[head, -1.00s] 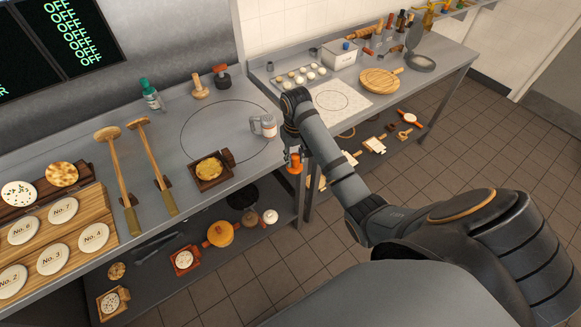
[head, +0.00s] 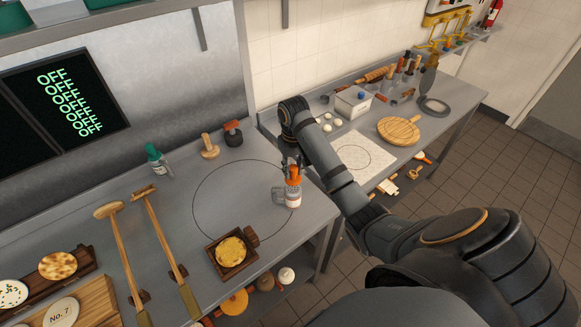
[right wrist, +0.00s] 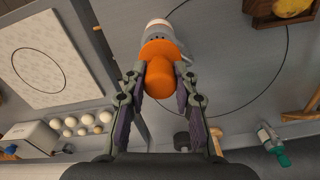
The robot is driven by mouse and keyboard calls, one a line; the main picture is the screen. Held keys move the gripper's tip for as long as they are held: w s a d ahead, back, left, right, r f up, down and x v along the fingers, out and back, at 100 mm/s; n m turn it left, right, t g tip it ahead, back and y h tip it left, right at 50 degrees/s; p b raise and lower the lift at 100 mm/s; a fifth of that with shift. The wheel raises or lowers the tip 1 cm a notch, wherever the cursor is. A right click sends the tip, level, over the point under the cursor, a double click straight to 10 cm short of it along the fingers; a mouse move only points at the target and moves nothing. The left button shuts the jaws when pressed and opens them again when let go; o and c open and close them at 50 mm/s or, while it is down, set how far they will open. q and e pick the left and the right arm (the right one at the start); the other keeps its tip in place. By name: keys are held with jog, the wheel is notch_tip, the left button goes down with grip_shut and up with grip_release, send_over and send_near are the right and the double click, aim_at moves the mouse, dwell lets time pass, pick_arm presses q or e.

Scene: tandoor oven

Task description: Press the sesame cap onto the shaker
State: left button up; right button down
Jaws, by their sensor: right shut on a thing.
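The shaker (head: 291,198) is a pale grey container with a handle, upright near the right edge of the steel table. The orange sesame cap (head: 294,175) is at its top in the head view. My right gripper (head: 293,168) is shut on the cap, directly above the shaker. In the right wrist view the orange cap (right wrist: 160,78) sits between the fingers, with the shaker (right wrist: 158,34) just beyond and partly hidden by it. I cannot tell whether the cap is fully seated. My left gripper is not in view.
A wooden tray with a flatbread (head: 231,252) stands in front of the shaker. A green-capped bottle (head: 157,160), two wooden-handled tools (head: 163,240) and stamps (head: 209,146) are on the same table. The circle marked on the table (head: 225,200) is mostly clear.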

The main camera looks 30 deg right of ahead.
aim_at(293, 179)
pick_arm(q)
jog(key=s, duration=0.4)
pick_arm(e)
jog(key=shift+s+d, duration=0.15)
jog(key=shift+s, duration=0.2)
jog(key=f, duration=0.1)
jog(key=w+f, duration=0.1)
jog(key=f, duration=0.1)
jog(key=shift+w+b, duration=0.25)
jog(key=shift+b, duration=0.1)
jog(key=shift+s, duration=0.25)
jog(key=shift+p, duration=0.4)
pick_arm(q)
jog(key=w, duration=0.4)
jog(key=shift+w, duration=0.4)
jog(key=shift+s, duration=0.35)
pick_arm(e)
jog(key=shift+f, duration=0.1)
pick_arm(q)
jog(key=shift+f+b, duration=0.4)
jog(key=shift+b, duration=0.05)
pick_arm(e)
jog(key=shift+f, duration=1.2)
